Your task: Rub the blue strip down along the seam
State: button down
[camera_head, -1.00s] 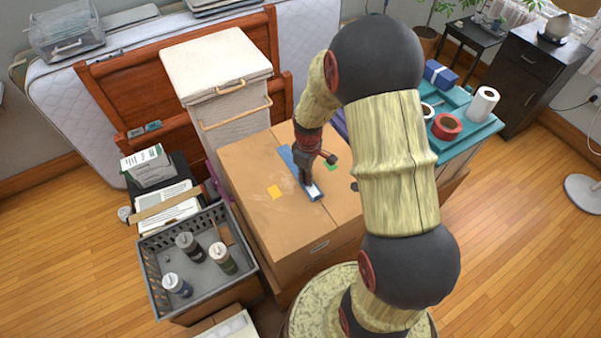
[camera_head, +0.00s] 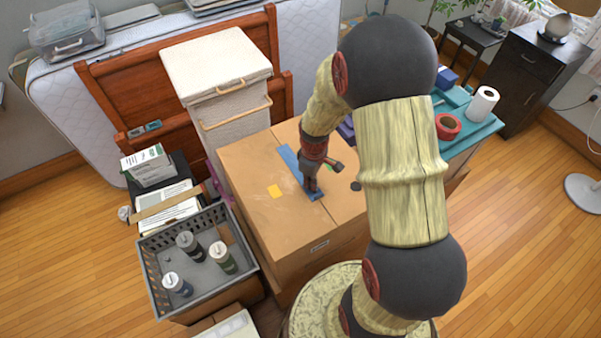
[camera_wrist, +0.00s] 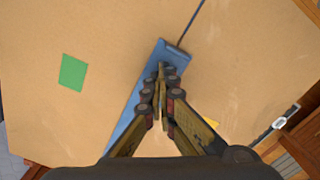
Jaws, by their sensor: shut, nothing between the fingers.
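The blue strip (camera_head: 289,156) lies along the seam on top of the cardboard box (camera_head: 255,215). In the wrist view the strip (camera_wrist: 128,118) runs diagonally under my fingers, and the bare seam (camera_wrist: 192,24) goes on beyond its end. My gripper (camera_head: 313,189) is shut and empty, pointing down at the strip's near part. In the wrist view my fingertips (camera_wrist: 165,70) are together over the strip, close to its end. They look at or very near its surface, but contact is hard to tell. My fingers hide part of the strip.
A yellow square (camera_head: 274,191) and a green square (camera_wrist: 73,72) lie on the box top beside the strip. A grey crate (camera_head: 160,295) with several bottles stands at left. A teal table (camera_head: 480,132) with red tape (camera_head: 447,126) and a paper roll (camera_head: 482,103) stands at right.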

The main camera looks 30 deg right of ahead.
jog(key=shift+s, duration=0.15)
notch_tip(320, 180, up, 8)
jog(key=p, duration=0.5)
jog(key=shift+p, duration=0.4)
dwell(0.5)
